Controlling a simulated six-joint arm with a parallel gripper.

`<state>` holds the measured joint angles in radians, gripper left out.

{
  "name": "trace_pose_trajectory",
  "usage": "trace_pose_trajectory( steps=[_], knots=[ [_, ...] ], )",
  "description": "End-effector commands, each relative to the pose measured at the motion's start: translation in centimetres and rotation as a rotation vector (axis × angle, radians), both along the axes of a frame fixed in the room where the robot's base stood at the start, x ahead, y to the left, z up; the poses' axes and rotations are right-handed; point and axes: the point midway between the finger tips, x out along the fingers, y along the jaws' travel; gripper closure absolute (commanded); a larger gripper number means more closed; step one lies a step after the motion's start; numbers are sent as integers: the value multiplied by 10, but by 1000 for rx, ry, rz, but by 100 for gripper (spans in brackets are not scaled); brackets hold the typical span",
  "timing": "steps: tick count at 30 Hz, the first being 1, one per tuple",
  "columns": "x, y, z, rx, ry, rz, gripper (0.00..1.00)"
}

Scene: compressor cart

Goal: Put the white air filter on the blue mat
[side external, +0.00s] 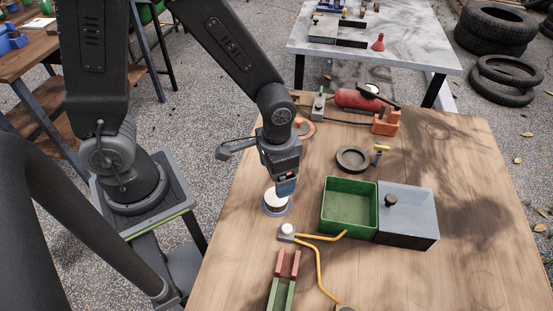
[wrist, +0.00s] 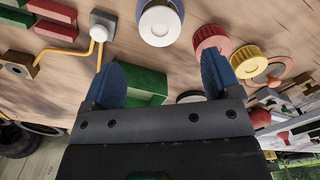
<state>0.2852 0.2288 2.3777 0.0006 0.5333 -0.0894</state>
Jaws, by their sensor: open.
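The white air filter (side external: 275,198) stands upright near the left edge of the wooden table. A blue rim of the round blue mat (side external: 276,212) shows around its foot, so it appears to rest on the mat. In the wrist view the white filter (wrist: 160,25) is at top centre, with the blue mat (wrist: 142,9) around it. My gripper (side external: 286,188) is just above and slightly right of the filter in the side view. In the wrist view my gripper (wrist: 163,68) has its blue fingers spread, with nothing between them.
A red filter (wrist: 211,36) and a yellow filter (wrist: 245,60) stand nearby. A green open box (side external: 349,205) and a grey box (side external: 408,216) are to the right. A grey fitting (side external: 287,232) with yellow hoses is in front. The table's right front is clear.

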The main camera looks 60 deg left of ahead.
Motion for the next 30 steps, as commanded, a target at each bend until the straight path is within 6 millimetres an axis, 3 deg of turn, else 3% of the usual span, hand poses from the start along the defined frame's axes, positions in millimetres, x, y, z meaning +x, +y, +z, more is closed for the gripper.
trace_pose_trajectory(
  steps=[3,11,17,24,30],
  knots=[
    [1,0,20,-2,-6,0,17],
    [0,2,44,-4,-14,6,17],
    [-2,23,95,-32,-134,56,17],
    [-29,59,166,-53,-344,139,17],
    [-52,75,194,-51,-459,183,17]
  ],
)
